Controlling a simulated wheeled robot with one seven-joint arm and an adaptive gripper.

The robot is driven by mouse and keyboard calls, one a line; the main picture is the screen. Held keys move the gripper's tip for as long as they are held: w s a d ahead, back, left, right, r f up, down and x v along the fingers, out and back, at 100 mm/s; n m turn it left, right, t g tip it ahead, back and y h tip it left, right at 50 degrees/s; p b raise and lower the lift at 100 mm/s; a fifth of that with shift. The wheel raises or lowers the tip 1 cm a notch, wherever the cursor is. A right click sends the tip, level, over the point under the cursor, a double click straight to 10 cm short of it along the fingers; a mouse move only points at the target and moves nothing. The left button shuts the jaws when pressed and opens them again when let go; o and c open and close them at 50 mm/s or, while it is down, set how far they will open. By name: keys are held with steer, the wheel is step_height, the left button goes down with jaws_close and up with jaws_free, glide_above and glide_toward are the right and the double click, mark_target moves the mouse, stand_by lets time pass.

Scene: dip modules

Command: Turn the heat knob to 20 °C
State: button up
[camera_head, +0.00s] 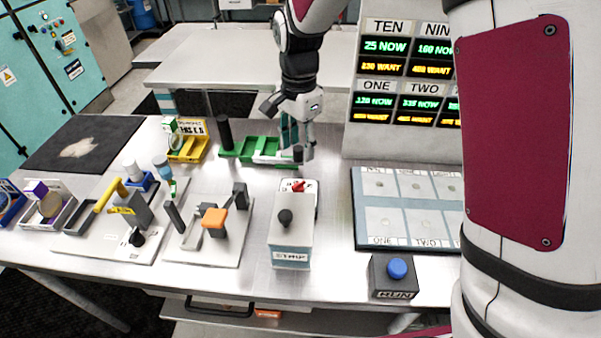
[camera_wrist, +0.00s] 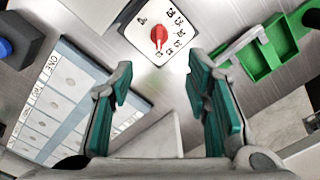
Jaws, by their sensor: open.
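The red heat knob (camera_head: 298,186) sits on a white dial plate behind a white box (camera_head: 292,238) with a black ball-topped handle. In the wrist view the red knob (camera_wrist: 159,36) stands on the white plate (camera_wrist: 141,37), with small dark marks around it too small to read. My gripper (camera_head: 297,150) is above the table, a little behind the knob in the head view. In the wrist view my gripper (camera_wrist: 160,82) has its two teal-padded fingers spread, with nothing between them. The knob lies beyond the fingertips and is not touched.
A green compartment tray (camera_head: 235,153) is close to my gripper, with a white item at its right end. A blue-framed panel (camera_head: 356,215) lies right, and a dark box with a blue button (camera_head: 397,268) stands in front of it. Fixtures with an orange block (camera_head: 214,219) fill the left.

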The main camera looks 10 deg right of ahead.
mark_target(300, 182)
step_height(300, 182, down, 13)
steer(key=shift+r+p, duration=0.1)
steer(key=shift+p, duration=0.65)
steer(key=shift+c, duration=0.6)
jaws_close()
